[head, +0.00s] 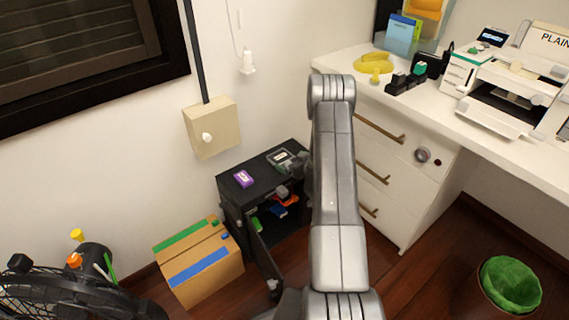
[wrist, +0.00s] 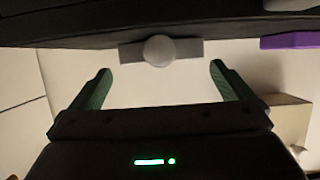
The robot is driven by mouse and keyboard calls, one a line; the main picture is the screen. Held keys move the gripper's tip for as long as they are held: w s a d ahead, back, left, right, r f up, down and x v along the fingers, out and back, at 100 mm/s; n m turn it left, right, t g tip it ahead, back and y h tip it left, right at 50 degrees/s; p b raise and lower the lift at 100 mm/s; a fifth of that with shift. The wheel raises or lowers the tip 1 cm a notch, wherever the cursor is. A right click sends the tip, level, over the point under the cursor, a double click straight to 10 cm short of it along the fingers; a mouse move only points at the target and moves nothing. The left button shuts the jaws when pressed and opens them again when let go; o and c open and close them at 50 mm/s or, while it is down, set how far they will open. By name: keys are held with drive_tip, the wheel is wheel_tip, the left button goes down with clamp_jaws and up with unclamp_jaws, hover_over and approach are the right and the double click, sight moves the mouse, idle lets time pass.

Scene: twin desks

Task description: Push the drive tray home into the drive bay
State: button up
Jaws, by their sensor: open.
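In the wrist view my gripper (wrist: 161,68) is open, with two green fingers spread apart and nothing between them. A grey plate with a round, light grey knob (wrist: 160,50) shows just beyond the fingertips, against a dark edge. I cannot tell whether it is the front of the drive tray. In the head view a grey-green device (head: 283,158) with a pale label sits on top of the black cabinet, close to my arm. I cannot tell the drive bay or how far the tray sticks out. My arm hides much of that area.
The black cabinet (head: 228,191) stands open, with coloured items inside. A purple box (head: 243,179) lies on its top. A cardboard box (head: 205,283) stands left of it, below a beige wall box (head: 211,128). The white desk (head: 395,165) with drawers is close on the right.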

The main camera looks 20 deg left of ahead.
sight(278, 157)
drive_tip(key=x, duration=0.3)
drive_tip(key=shift+w+a+f+b, duration=0.1)
drive_tip(key=shift+a+f+b, duration=0.2)
drive_tip(key=shift+f+b, duration=0.05)
